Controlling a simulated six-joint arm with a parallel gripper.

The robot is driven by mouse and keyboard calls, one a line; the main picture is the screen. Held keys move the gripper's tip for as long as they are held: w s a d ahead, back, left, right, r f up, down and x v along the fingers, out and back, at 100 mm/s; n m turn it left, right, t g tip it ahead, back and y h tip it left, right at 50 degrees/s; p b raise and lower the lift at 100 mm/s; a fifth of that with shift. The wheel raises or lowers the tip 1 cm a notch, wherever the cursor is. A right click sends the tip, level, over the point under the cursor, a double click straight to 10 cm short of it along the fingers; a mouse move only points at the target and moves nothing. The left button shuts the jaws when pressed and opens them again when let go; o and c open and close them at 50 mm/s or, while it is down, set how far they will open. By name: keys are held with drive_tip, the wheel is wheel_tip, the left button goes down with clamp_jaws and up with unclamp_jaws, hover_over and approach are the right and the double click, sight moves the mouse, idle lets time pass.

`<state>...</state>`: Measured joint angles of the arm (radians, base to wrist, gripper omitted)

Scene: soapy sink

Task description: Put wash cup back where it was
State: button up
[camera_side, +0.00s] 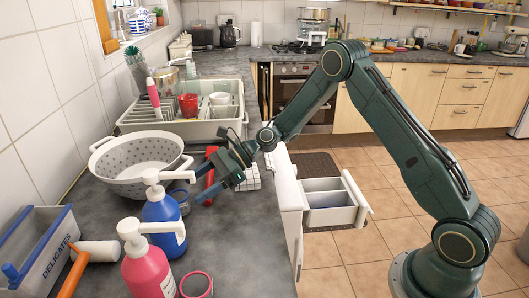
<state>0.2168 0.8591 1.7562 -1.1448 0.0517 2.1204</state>
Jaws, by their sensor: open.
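Which vessel is the wash cup is not certain. A dark blue-grey cup (181,199) stands on the worktop, partly hidden behind the blue pump bottle (163,226). A pinkish-red cup (195,284) stands at the front edge of the view, cut off by the frame. A red cup (188,105) and a white cup (219,99) are in the dish rack (182,122). My gripper (212,172) is open and empty, pointing left, low over the worktop just right of the blue-grey cup. I cannot tell whether it touches anything.
A grey colander (138,160) is left of my gripper. A red object (209,185) lies by the fingers. The worktop (240,240) at front right is clear.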

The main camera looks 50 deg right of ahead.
sight(187, 194)
drive_tip(key=shift+x, duration=2.05)
drive_tip(key=shift+s, duration=0.1)
drive_tip(key=shift+c, duration=0.2)
drive_tip(key=c, duration=1.1)
drive_tip(key=shift+d, duration=0.1)
drive_tip(key=shift+s+d+r, duration=0.15)
drive_tip(key=shift+d+r, duration=0.15)
drive_tip(key=shift+r, duration=0.1)
drive_tip(key=v, duration=0.7)
drive_tip(key=r+v, duration=0.1)
drive_tip(key=v, duration=0.7)
drive_tip(key=shift+a+r, duration=0.2)
drive_tip(key=shift+a, duration=0.05)
